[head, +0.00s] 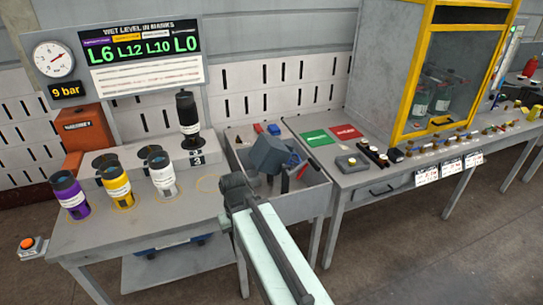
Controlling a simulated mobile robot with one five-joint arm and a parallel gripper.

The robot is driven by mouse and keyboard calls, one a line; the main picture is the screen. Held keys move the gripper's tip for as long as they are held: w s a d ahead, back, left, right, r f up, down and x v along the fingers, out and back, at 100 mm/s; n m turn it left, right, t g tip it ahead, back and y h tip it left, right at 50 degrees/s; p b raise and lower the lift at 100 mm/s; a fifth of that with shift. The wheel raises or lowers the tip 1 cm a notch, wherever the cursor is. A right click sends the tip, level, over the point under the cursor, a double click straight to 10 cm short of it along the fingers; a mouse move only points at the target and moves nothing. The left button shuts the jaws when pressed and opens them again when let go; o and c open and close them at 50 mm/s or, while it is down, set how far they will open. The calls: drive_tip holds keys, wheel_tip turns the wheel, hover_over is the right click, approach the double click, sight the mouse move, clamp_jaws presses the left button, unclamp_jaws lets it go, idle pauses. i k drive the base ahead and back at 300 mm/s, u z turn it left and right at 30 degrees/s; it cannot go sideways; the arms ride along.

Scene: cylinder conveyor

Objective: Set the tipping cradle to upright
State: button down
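My arm reaches up from the bottom of the head view to a dark joint above the grey bin. My gripper (291,160) seems to be at the grey block over the bin; its fingers are small and dark, and I cannot tell whether they are open. I cannot pick out the tipping cradle with certainty. A black cylinder (187,114) stands upright on a small grey stand (195,157) with digits on its front, at the back of the left table. A purple cylinder (70,195), a yellow cylinder (117,187) and a white cylinder (162,174) stand upright at the front.
A display board (140,45) reads L6, L12, L10, L0; a gauge (54,59) hangs left. The right table (355,178) carries green and red plates, small parts and a yellow-framed cabinet (412,70).

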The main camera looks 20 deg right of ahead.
sight(268, 155)
drive_tip(key=u, duration=3.05)
drive_tip(key=k, duration=0.4)
drive_tip(key=z, duration=2.45)
